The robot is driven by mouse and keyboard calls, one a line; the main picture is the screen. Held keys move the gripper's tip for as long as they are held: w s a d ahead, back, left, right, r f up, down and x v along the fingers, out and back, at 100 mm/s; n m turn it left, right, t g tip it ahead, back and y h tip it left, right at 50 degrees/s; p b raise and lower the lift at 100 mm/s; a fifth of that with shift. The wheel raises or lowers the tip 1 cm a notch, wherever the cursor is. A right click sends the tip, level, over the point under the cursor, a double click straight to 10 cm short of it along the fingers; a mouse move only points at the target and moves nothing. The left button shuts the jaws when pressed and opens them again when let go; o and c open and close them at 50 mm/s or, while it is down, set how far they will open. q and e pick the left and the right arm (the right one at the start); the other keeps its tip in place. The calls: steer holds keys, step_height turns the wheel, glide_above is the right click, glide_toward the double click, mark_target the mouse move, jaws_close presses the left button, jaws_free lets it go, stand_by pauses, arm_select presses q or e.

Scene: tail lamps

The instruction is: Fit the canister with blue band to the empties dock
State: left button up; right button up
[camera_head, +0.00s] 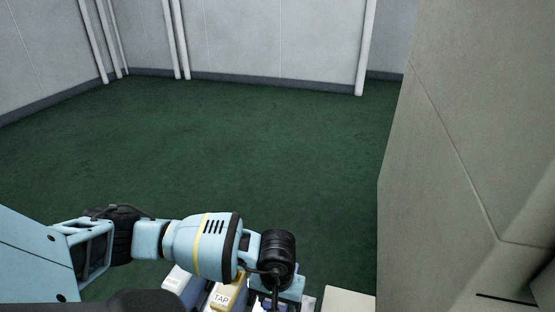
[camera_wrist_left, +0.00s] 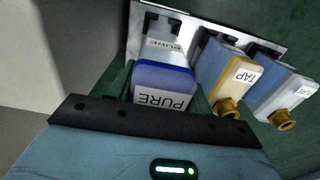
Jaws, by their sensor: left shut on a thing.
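The blue-banded canister (camera_wrist_left: 160,83), with a PURE label, is in the left wrist view, directly in front of my left gripper (camera_wrist_left: 162,104). That gripper is shut on it; the fingers barely show. In the head view the left gripper (camera_head: 277,292) is at the bottom edge, and the canister under it is mostly hidden. A pale panel (camera_wrist_left: 212,20) with dark brackets lies behind the canister in the left wrist view. I cannot tell whether the canister touches the panel. My right gripper is not in view.
A yellow-fronted TAP canister (camera_wrist_left: 232,82) with a brass nozzle stands right of the held one, also visible in the head view (camera_head: 228,294). Another canister (camera_wrist_left: 286,88) stands farther right. A grey wall block (camera_head: 465,150) rises at right. Green floor (camera_head: 220,140) beyond is clear.

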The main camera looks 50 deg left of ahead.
arm_select(q)
steer(key=shift+f+b, duration=1.7)
steer(key=shift+f, duration=1.05)
steer(key=shift+f, duration=0.1)
